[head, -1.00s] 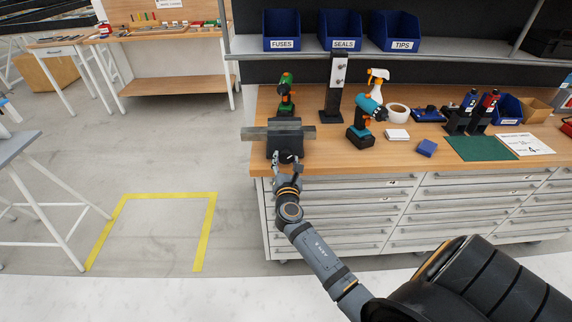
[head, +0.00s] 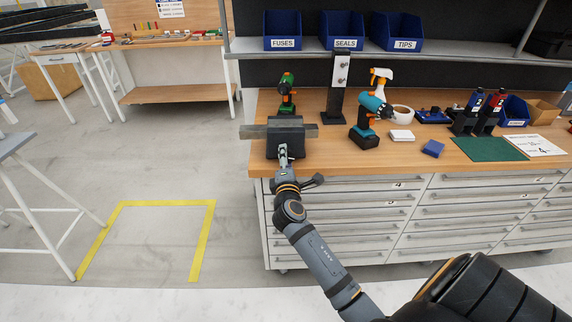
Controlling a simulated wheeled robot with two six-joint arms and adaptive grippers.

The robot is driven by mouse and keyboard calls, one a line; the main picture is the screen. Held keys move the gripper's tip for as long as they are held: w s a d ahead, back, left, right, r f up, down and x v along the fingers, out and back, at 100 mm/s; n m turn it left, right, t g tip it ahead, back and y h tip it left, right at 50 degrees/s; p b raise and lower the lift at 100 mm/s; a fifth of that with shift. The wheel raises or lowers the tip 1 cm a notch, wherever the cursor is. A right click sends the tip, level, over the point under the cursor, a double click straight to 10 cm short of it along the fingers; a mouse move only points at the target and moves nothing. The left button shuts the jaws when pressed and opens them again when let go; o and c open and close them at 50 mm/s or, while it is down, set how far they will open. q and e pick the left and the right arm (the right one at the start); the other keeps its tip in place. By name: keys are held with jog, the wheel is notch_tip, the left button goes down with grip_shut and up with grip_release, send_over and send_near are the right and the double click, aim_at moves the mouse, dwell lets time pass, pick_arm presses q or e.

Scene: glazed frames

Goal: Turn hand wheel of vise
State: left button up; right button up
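The vise (head: 298,131), with a grey jaw bar and a dark body, stands at the left front of the wooden workbench. My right gripper (head: 284,157) is right in front of it, at the bench's front edge. A light grey finger reaches up against the front of the vise. A dark part (head: 313,181) sticks out to the right beside the gripper; I cannot tell what it is. The hand wheel is not clearly visible behind the gripper. Contact and finger opening cannot be made out. My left gripper is not in view.
Behind the vise stand a green drill (head: 287,92) and a black post (head: 338,85). A teal drill (head: 368,120) stands to the right. Drawers (head: 360,220) lie below the bench top. The floor to the left, with yellow tape (head: 165,203), is clear.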

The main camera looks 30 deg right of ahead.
jog(key=shift+f+m+b, duration=0.15)
jog(key=shift+m+b, duration=2.15)
jog(key=shift+m, duration=1.35)
jog(key=shift+f+m+b, duration=0.1)
jog(key=shift+m+b, duration=2.2)
jog(key=shift+m, duration=1.35)
jog(key=o, duration=0.9)
jog(key=shift+s, duration=0.1)
jog(key=shift+o, duration=1.3)
jog(key=shift+r, duration=0.3)
